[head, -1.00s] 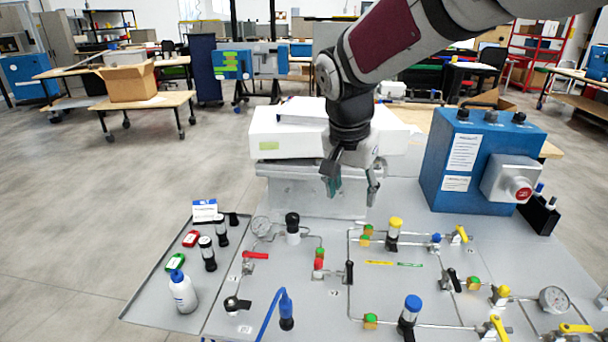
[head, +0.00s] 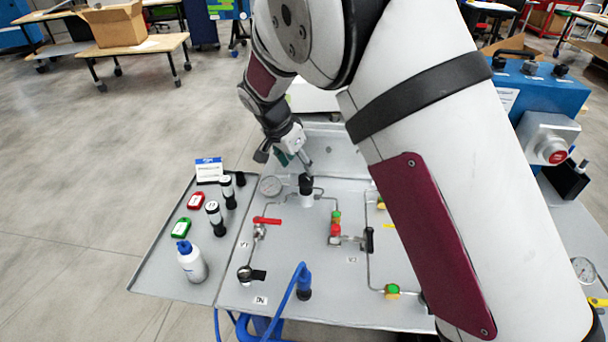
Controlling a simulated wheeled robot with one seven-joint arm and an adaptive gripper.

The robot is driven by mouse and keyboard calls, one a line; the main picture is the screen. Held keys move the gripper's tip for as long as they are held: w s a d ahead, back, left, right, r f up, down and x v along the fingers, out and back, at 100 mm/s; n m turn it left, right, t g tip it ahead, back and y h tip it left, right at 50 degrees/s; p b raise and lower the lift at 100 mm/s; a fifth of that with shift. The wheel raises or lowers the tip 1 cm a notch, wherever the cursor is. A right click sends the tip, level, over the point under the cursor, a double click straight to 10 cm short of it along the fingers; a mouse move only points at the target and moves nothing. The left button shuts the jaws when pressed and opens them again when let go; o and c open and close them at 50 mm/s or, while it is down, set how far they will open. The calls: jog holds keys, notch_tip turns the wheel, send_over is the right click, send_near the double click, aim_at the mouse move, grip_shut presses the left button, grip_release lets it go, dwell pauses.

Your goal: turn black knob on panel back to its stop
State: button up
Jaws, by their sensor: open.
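The knob's marks and turned position are too small to read. My arm hides the right part of the panel.
Left of the gripper, a tray (head: 160,272) holds a white bottle (head: 192,263), black-and-white cylinders and red and green items. A red lever (head: 267,220), a black-handled valve (head: 251,273) and a blue hose (head: 283,308) stand in front. A blue box (head: 540,88) is at right.

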aim_at(305, 177)
jog(key=x, duration=0.7)
jog(key=shift+s, duration=0.1)
jog(key=shift+c, duration=0.5)
jog(key=c, duration=1.1)
